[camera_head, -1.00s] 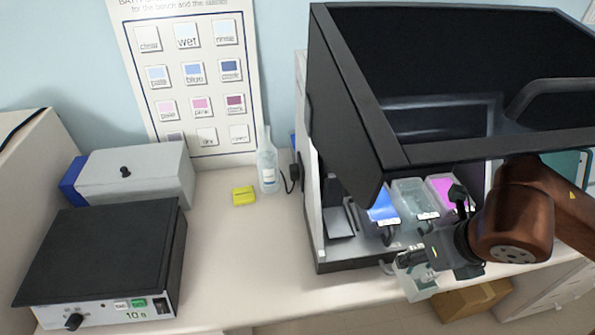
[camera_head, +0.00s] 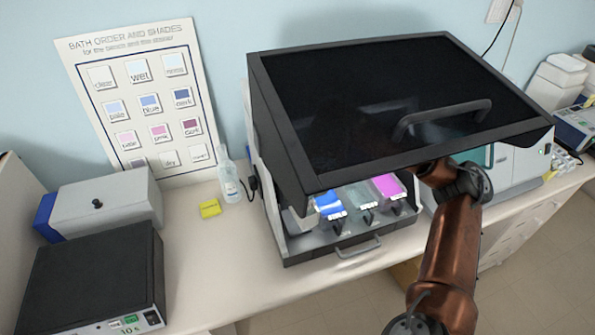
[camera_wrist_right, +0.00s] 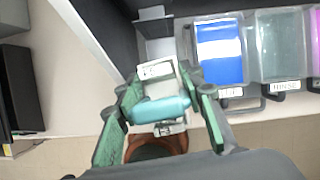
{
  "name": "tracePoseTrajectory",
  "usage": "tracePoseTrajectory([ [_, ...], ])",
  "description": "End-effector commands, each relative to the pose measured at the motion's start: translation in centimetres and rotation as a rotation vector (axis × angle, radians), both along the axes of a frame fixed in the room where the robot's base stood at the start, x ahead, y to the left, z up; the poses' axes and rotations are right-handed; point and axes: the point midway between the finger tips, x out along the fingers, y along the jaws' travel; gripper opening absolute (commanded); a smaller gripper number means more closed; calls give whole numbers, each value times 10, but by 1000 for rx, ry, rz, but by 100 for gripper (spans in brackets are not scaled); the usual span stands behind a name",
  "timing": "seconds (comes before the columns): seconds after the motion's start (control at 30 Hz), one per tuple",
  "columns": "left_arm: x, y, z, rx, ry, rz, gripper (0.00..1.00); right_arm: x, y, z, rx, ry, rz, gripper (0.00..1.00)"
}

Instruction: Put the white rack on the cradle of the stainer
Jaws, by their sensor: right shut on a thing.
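The white rack (camera_wrist_right: 158,69) is in the right wrist view, between the green-padded fingers of my right gripper (camera_wrist_right: 164,84), which is shut on it. A teal piece crosses the middle of the rack. In the head view, the rack and right gripper are hidden under the stainer's raised dark lid (camera_head: 400,90); only my copper arm shows. In the wrist view, the rack is left of and in front of the blue bath (camera_wrist_right: 219,52). A grey bracket (camera_wrist_right: 154,26) stands beyond it inside the stainer; I cannot tell whether it is the cradle. My left gripper is not in view.
The clear bath (camera_head: 362,196) and pink bath (camera_head: 388,186) stand beside the blue one, with handles at their fronts. A metal handle (camera_head: 358,248) sticks out below. The bench between is clear.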

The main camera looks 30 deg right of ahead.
Motion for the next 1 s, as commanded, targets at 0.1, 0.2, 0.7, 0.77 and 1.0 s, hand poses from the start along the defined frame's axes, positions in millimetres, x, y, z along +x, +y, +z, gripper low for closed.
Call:
tracePoseTrajectory([
  [0.1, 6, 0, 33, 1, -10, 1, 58, 17, -2, 11, 4, 1, -38, 11],
  [0.2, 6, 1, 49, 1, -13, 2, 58, 30, -4, 10, 3, 2, -67, 11],
  [0.7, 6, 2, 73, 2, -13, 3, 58, 52, -8, -4, 0, 1, -119, 11],
  [0.77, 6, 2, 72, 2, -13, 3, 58, 52, -8, -6, 0, 1, -119, 11],
  [1.0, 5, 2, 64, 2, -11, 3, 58, 52, -8, -21, 1, 2, -119, 11],
])
